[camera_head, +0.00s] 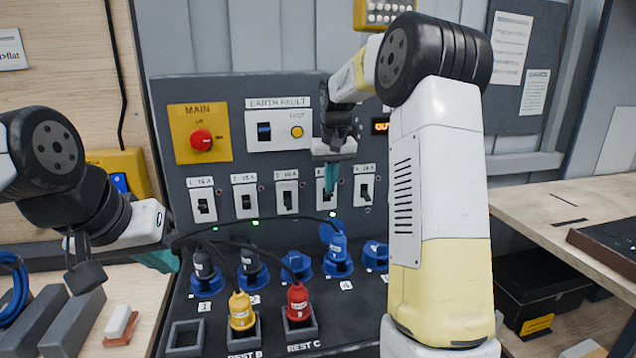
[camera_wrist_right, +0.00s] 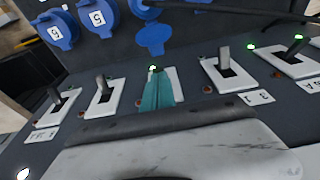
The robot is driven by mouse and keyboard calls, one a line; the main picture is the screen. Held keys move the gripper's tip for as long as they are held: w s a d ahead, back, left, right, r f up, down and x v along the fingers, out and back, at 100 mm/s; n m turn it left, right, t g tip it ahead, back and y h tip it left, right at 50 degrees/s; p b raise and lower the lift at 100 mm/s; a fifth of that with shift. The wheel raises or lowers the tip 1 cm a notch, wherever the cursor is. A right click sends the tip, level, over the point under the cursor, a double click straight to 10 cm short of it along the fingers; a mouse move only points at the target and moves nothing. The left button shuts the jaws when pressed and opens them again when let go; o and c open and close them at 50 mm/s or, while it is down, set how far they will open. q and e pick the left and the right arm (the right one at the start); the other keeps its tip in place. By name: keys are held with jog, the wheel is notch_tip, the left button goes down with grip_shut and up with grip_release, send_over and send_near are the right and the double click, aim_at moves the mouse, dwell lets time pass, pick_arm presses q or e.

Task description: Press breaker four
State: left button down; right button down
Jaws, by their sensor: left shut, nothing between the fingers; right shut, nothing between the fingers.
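A row of breakers in white plates runs across the dark panel. Breaker four (camera_head: 320,199) is the fourth from the left, partly covered by my right gripper (camera_head: 331,180). The right gripper is shut and empty, with its teal fingertips in front of breaker four. In the right wrist view the fingertips (camera_wrist_right: 157,92) hide most of breaker four's plate (camera_wrist_right: 180,86) and its lever. I cannot tell whether they touch the lever. A green light glows at this breaker. My left gripper (camera_head: 165,260) is shut and empty at the lower left, apart from the panel.
Breaker three (camera_head: 287,195) and breaker five (camera_head: 366,189) flank it closely. Above are a red main button (camera_head: 201,139) and the earth-fault unit (camera_head: 278,130). Below are blue sockets (camera_head: 337,262), with a yellow plug (camera_head: 241,311) and a red plug (camera_head: 298,302) in rests.

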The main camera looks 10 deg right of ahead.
jog(key=shift+s+f+t, duration=0.15)
jog(key=shift+s+t, duration=0.1)
jog(key=shift+t, duration=0.15)
jog(key=shift+s+f+t, duration=0.45)
jog(key=shift+s+t, duration=0.05)
jog(key=shift+t, duration=0.5)
jog(key=shift+s+f+t, duration=0.25)
jog(key=shift+f+t, duration=0.25)
jog(key=shift+t, duration=0.5)
jog(key=shift+f, duration=0.1)
jog(key=shift+r, duration=0.85)
